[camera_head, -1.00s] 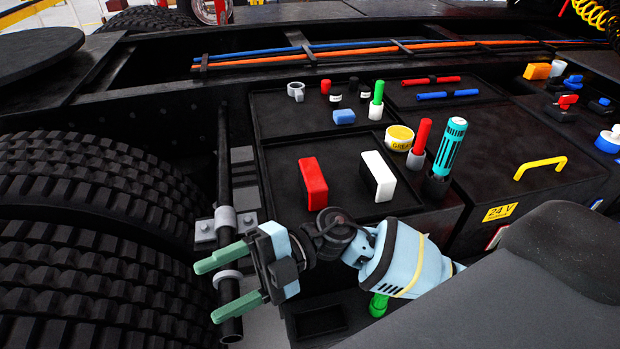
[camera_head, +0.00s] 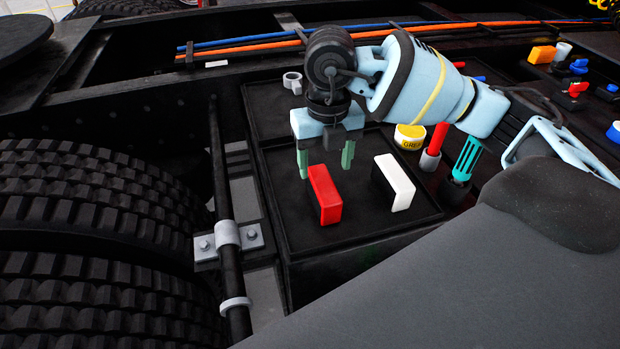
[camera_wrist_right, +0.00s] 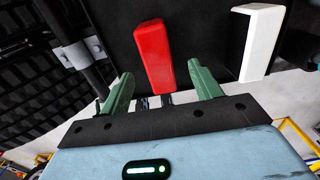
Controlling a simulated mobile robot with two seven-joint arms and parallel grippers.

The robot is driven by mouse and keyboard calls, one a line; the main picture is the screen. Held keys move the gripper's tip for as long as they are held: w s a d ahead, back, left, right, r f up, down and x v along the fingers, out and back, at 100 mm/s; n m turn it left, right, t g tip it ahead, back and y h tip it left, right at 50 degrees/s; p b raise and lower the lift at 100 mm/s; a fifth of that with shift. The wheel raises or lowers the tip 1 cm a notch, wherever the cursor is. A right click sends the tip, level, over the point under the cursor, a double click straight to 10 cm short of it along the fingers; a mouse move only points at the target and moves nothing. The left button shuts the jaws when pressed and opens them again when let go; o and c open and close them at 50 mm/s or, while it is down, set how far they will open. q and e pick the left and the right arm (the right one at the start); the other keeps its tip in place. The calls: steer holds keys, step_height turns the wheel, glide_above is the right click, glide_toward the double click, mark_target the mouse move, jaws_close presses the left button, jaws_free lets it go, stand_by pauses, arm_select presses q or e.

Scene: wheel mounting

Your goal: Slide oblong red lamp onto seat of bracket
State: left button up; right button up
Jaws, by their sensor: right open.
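The oblong red lamp (camera_head: 324,194) stands on the black tray, left of a similar white block. My right gripper (camera_head: 326,160) is open, pointing down above and just behind the red lamp in the head view. In the right wrist view the red lamp (camera_wrist_right: 155,58) shows between the two green fingers (camera_wrist_right: 160,84), with gaps on both sides. A grey bracket (camera_head: 228,235) with a bolted plate clasps the black bar at left; it also shows in the wrist view (camera_wrist_right: 78,54). I cannot make out its seat clearly. My left gripper is out of view.
The white block (camera_head: 395,182) stands close to the right of the lamp. A yellow-topped tin (camera_head: 409,137), a red cylinder (camera_head: 436,139) and a teal cylinder (camera_head: 466,160) are farther right. Large tyres (camera_head: 90,220) fill the left. The tray (camera_head: 350,238) has bare floor in front.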

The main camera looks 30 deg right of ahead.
mark_target(324, 183)
steer(key=shift+r, duration=0.1)
steer(key=shift+s+r, duration=0.1)
steer(key=shift+s, duration=0.4)
steer(key=shift+f, duration=0.4)
steer(key=shift+w+f, duration=0.1)
steer(key=shift+f, duration=0.9)
steer(key=shift+a+f, duration=0.1)
steer(key=shift+f, duration=0.25)
steer(key=shift+w+a+f, duration=0.1)
steer(key=shift+f, duration=2.05)
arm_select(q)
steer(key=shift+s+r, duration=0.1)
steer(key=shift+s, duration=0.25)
arm_select(e)
steer(key=c, duration=1.1)
